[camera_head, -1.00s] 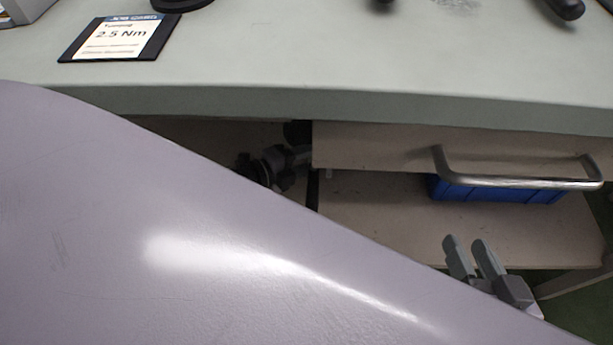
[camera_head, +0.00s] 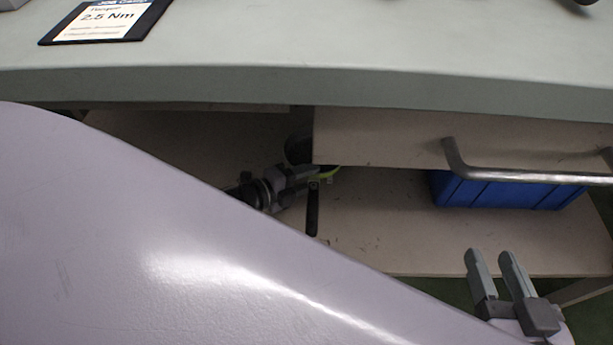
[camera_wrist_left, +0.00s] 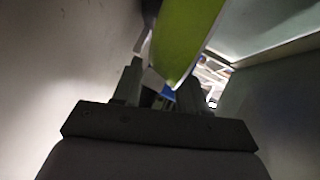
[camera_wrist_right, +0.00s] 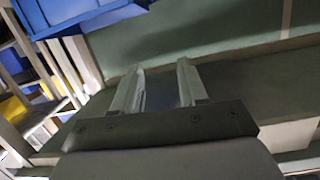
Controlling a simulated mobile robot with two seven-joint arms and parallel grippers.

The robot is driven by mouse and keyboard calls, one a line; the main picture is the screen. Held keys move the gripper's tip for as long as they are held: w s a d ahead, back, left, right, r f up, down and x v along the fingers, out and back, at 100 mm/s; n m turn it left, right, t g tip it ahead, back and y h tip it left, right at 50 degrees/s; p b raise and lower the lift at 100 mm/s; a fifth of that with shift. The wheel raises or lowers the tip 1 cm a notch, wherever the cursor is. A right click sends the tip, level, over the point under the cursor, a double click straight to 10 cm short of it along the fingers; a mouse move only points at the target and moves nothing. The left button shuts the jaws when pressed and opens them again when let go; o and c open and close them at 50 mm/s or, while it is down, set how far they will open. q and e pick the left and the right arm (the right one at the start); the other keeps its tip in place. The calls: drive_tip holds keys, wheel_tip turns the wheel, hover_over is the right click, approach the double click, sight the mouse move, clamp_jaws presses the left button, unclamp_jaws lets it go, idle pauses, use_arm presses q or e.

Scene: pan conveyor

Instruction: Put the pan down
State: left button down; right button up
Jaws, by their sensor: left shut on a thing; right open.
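My left gripper (camera_head: 308,179) is under the front edge of the workbench in the head view, partly hidden by a pale foreground surface. It is shut on a yellow-green thing (camera_head: 328,174), of which only a thin strip shows there. In the left wrist view this yellow-green thing (camera_wrist_left: 186,38) rises between the fingers (camera_wrist_left: 160,92); I take it for part of the pan, but its full shape is hidden. A dark rounded shape (camera_head: 298,149) is close behind the gripper; I cannot tell whether it belongs to the pan. My right gripper (camera_head: 489,256) is open and empty at the lower right.
Below are a panel with a metal handle (camera_head: 530,178) and a shelf (camera_head: 390,235) with a blue bin (camera_head: 510,193). The large smooth pale surface (camera_head: 180,250) blocks the lower left.

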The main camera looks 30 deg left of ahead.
use_arm(q)
drive_tip(key=c, duration=0.6)
unclamp_jaws()
use_arm(e)
drive_tip(key=shift+r, duration=0.1)
use_arm(q)
drive_tip(key=shift+r, duration=0.15)
drive_tip(key=shift+r+p, duration=0.25)
drive_tip(key=shift+p, duration=0.05)
drive_tip(key=shift+s+r, duration=0.15)
drive_tip(key=shift+r, duration=0.05)
drive_tip(key=p+v, duration=0.4)
drive_tip(key=v, duration=0.7)
drive_tip(key=shift+s+p, duration=0.3)
use_arm(e)
drive_tip(key=a+g, duration=0.1)
drive_tip(key=a+m+g+y, duration=0.1)
drive_tip(key=a, duration=0.1)
drive_tip(key=shift+w+m, duration=0.3)
drive_tip(key=shift+w, duration=0.05)
use_arm(q)
drive_tip(key=shift+a, duration=0.15)
drive_tip(key=o, duration=0.6)
